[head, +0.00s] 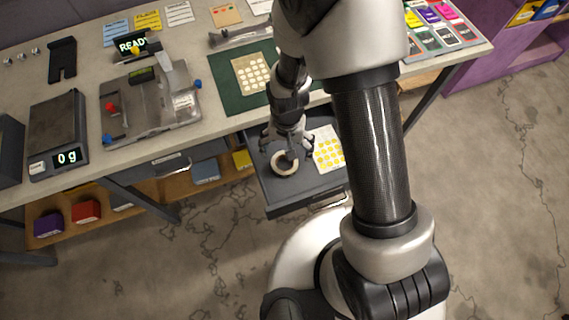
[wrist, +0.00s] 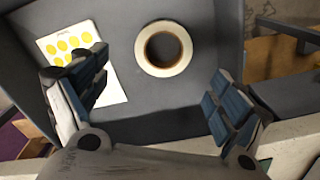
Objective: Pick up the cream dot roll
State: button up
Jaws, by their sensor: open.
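The cream dot roll (head: 275,164) is a ring lying flat in an open grey drawer (head: 328,194). In the wrist view the roll (wrist: 148,64) shows its round hole and lies ahead of the fingertips, a little right of the middle line between the left and right fingers. My gripper (head: 288,150) is above the drawer, close to the roll. In the wrist view my gripper (wrist: 156,88) is open with nothing between its fingers. The fingers and the roll appear apart. The exact height above the roll is hard to tell.
A white sheet with yellow dots (head: 328,150) lies in the drawer beside the roll, partly behind the left finger in the wrist view. The drawer walls surround both. The worktop edge and a green mat (head: 228,92) are just behind. A scale (head: 57,135) stands at left.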

aim_at(285, 166)
notch_tip(285, 166, down, 3)
jog(key=shift+r+b, duration=0.1)
jog(key=shift+b, duration=0.25)
jog(key=f, duration=0.1)
jog(key=f+b, duration=0.1)
jog(key=f, duration=0.1)
jog(key=f+b, duration=0.1)
jog(key=f, duration=0.1)
jog(key=shift+s+a+f, duration=0.1)
jog(key=shift+a+f, duration=0.1)
jog(key=shift+a, duration=0.1)
jog(key=shift+r, duration=0.1)
jog(key=shift+c, duration=0.5)
jog(key=c, duration=1.1)
